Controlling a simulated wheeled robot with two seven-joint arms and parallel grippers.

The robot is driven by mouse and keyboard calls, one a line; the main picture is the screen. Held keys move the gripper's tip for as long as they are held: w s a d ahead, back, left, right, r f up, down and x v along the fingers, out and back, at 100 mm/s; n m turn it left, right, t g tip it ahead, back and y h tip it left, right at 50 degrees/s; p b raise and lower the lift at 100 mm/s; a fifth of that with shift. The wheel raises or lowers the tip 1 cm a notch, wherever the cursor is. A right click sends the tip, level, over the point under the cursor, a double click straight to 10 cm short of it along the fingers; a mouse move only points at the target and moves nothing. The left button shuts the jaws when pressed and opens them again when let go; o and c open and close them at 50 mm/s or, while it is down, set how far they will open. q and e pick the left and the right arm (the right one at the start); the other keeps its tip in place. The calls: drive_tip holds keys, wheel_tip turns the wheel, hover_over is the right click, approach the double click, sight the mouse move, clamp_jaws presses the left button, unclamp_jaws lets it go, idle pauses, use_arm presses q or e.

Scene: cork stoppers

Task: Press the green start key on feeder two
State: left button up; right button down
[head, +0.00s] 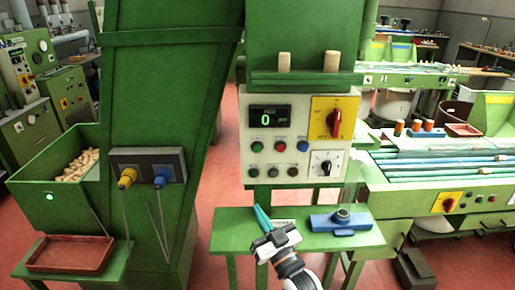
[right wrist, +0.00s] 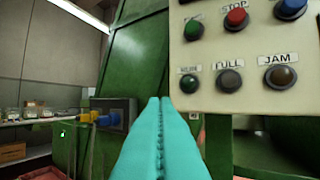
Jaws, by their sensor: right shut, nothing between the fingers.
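A cream control panel (head: 322,107) hangs on the green machine in the middle of the head view. Its upper row has a green key (head: 256,147), a red key (head: 279,146) and a blue key (head: 302,146). In the right wrist view the green key (right wrist: 193,29) is left of the red key (right wrist: 236,18) marked STOP; its own label is unreadable. My right gripper (head: 261,214), with teal fingers, is shut and empty, below the panel and apart from it. In the wrist view its fingertips (right wrist: 160,101) point left of the panel. No feeder number is readable.
Dark lamps marked FULL (right wrist: 229,80) and JAM (right wrist: 281,76) sit below the keys. A red rotary switch (head: 335,123) is on the panel's right. A green shelf (head: 229,239) below carries a blue device (head: 340,222). Yellow and blue plugs stick out from a grey box (head: 148,164) at left.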

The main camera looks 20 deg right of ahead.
sight(257, 149)
wheel_tip(257, 149, up, 12)
drive_tip(key=s+t+y, duration=0.1)
drive_tip(key=s+t, duration=0.1)
drive_tip(key=t, duration=0.1)
drive_tip(key=shift+s+n+y, duration=0.25)
drive_tip(key=shift+n+y, duration=0.05)
drive_tip(key=shift+w+f, duration=0.1)
drive_tip(key=shift+w+d+b, duration=0.35)
drive_tip(key=shift+w+b, duration=0.15)
drive_tip(key=shift+w, duration=0.9)
drive_tip(key=shift+w+d+b, duration=0.4)
drive_tip(key=shift+w+b, duration=0.15)
drive_tip(key=shift+w, duration=0.85)
drive_tip(key=shift+w+d+b, duration=0.35)
drive_tip(key=shift+w+b, duration=0.15)
drive_tip(key=shift+w, duration=0.9)
drive_tip(key=shift+w, duration=0.15)
drive_tip(key=shift+w+d, duration=0.15)
drive_tip(key=shift+w, duration=0.1)
